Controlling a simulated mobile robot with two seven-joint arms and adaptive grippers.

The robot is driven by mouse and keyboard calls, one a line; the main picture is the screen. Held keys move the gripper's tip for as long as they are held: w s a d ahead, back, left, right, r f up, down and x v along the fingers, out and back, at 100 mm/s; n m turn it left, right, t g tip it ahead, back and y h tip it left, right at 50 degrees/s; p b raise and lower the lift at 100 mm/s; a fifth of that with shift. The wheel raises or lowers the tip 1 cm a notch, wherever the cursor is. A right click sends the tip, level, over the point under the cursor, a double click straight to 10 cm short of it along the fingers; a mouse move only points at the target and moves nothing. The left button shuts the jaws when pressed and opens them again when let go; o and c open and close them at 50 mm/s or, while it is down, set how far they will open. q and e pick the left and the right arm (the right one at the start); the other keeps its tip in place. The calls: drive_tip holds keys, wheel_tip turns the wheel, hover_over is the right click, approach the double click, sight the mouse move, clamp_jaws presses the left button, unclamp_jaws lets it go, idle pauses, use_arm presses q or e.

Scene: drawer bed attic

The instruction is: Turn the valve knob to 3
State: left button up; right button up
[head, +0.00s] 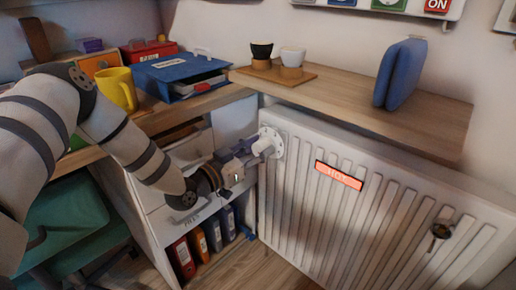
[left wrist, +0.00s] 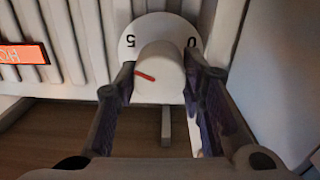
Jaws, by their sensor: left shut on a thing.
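The white round valve knob (left wrist: 165,58) sits on a white dial plate (left wrist: 128,44) at the side of the radiator. In the left wrist view a red mark (left wrist: 145,76) on the knob's face points left and slightly up. The plate shows a 5 at its left and a 0 at its right; other digits are hidden. My left gripper (head: 254,150) is at the valve in the head view. In the left wrist view its fingers flank the knob on both sides and are shut on it. My right gripper is in neither view.
The white ribbed radiator (head: 330,215) carries a red label (head: 339,175). A wooden shelf (head: 380,122) juts out above it with cups and a blue object (head: 400,73). A yellow mug (head: 117,90) and a blue binder (head: 180,75) stand on the desk near my left arm.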

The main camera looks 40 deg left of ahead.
use_arm(q)
drive_tip(key=n, duration=0.4)
drive_tip(key=shift+a+p, duration=0.1)
drive_tip(key=shift+p, duration=0.3)
drive_tip(key=n, duration=0.9)
drive_tip(key=shift+f+n, duration=0.1)
drive_tip(key=shift+n, duration=0.2)
drive_tip(key=shift+n+y, duration=0.3)
drive_tip(key=shift+n, duration=1.9)
drive_tip(key=shift+w, duration=0.1)
drive_tip(key=o, duration=1.1)
drive_tip(key=shift+o, duration=0.2)
drive_tip(key=shift+f, duration=0.1)
